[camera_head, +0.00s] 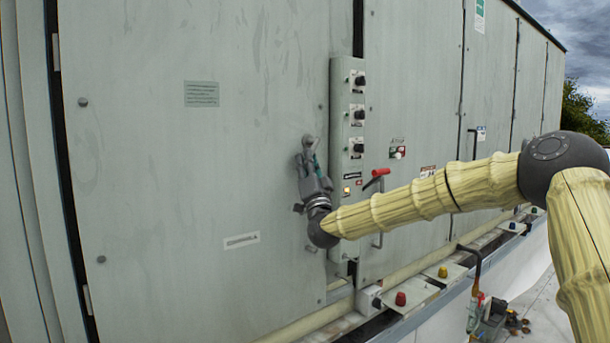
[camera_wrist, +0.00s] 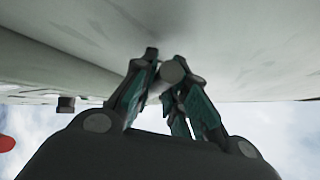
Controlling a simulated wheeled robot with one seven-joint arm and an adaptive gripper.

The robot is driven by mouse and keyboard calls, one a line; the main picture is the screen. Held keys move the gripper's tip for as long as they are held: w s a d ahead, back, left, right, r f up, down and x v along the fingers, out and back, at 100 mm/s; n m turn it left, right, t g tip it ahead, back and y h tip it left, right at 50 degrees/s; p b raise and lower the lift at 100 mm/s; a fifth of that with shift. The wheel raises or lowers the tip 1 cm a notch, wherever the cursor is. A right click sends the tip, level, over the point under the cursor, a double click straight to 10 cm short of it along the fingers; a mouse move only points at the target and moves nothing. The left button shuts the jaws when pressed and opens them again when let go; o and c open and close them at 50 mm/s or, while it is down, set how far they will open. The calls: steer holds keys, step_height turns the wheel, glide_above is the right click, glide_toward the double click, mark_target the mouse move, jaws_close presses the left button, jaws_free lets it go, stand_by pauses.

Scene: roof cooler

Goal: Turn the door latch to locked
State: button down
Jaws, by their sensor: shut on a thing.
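My gripper (camera_head: 308,152) is raised against the large grey-green cabinet door (camera_head: 200,160) near its right edge in the head view. In the wrist view my gripper (camera_wrist: 172,82) has its two fingers closed on a small round grey latch knob (camera_wrist: 174,70) that stands out from the door panel. The top of the latch (camera_head: 308,139) shows just above my fingertips in the head view. The rest of the latch is hidden by my fingers, so I cannot tell which way it is turned.
A narrow control panel (camera_head: 347,110) with black knobs stands just right of my gripper. A red-ended handle (camera_head: 378,173) sticks out from the neighbouring door. Several red and yellow caps line the ledge (camera_head: 418,291) below. A red-handled tool (camera_head: 476,310) stands at the lower right.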

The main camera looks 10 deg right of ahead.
steer(key=shift+w+d+f+n+g+y+b, duration=0.25)
steer(key=shift+d+n+g+y+b, duration=0.35)
steer(key=shift+n+y+b, duration=1.25)
steer(key=shift+w+d+f+n+g+y+b, duration=0.25)
steer(key=shift+d+n+g+y+b, duration=0.3)
steer(key=shift+n+y, duration=2.5)
steer(key=shift+w+d+f+n+g+y+b, duration=0.35)
steer(key=shift+n+g+y+b, duration=0.7)
steer(key=shift+n+y, duration=1.4)
steer(key=shift+s+d+r+n+t+h+b, duration=0.1)
steer(key=shift+n+t+h+b, duration=0.25)
steer(key=shift+n, duration=0.1)
steer(key=c, duration=1.4)
jaws_free()
steer(key=shift+c, duration=0.2)
steer(key=shift+r, duration=0.1)
steer(key=v, duration=1.2)
steer(key=shift+d, duration=0.1)
